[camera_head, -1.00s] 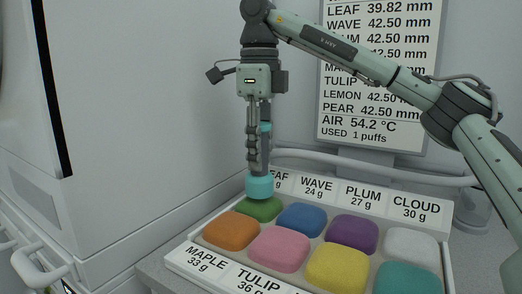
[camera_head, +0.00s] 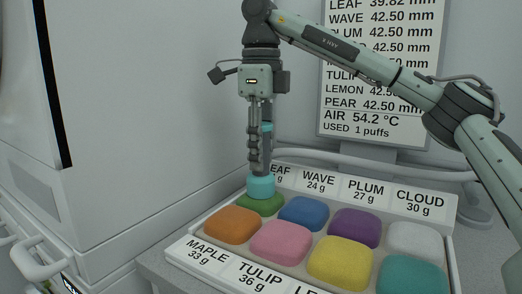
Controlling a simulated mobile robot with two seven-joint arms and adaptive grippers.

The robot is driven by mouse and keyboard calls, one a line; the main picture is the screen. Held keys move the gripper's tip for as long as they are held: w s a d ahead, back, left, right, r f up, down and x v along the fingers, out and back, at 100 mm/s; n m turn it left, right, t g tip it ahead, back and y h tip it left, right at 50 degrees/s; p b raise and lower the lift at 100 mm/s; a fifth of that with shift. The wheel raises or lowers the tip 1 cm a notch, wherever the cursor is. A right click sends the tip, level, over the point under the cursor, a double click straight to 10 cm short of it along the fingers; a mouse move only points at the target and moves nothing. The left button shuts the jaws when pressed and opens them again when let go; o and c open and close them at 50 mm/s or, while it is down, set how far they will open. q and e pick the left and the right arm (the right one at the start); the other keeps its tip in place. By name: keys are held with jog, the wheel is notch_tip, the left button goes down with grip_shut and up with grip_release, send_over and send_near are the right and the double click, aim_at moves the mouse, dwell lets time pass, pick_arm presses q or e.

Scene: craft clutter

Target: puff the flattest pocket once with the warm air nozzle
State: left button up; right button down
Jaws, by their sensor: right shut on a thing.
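My right gripper (camera_head: 260,165) is shut on the warm air nozzle (camera_head: 261,186), a teal cylinder pointing down. The nozzle is right over the green LEAF pocket (camera_head: 260,205) at the back left of the tray (camera_head: 190,226) and hides its rear part; I cannot tell whether they touch. Other pockets are orange (camera_head: 232,225), blue (camera_head: 303,212), purple (camera_head: 354,227), pink (camera_head: 281,241), yellow (camera_head: 341,262), white (camera_head: 413,240) and teal (camera_head: 411,277). The display (camera_head: 372,80) reads LEAF 39.82 mm, other visible values 42.50 mm, AIR 54.2 °C, USED 1 puffs. My left gripper is out of view.
Name labels with weights run along the tray's back (camera_head: 367,188) and front edges. A large white cabinet (camera_head: 140,100) stands at the left, close to the tray. A pale rail (camera_head: 400,170) runs behind the tray, below the display.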

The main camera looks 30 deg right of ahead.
jog(key=shift+f, duration=0.1)
dwell(0.8)
notch_tip(320, 180, up, 4)
jog(key=p, duration=0.4)
jog(key=shift+f+p, duration=0.1)
jog(key=shift+p, duration=0.2)
jog(key=shift+f, duration=0.1)
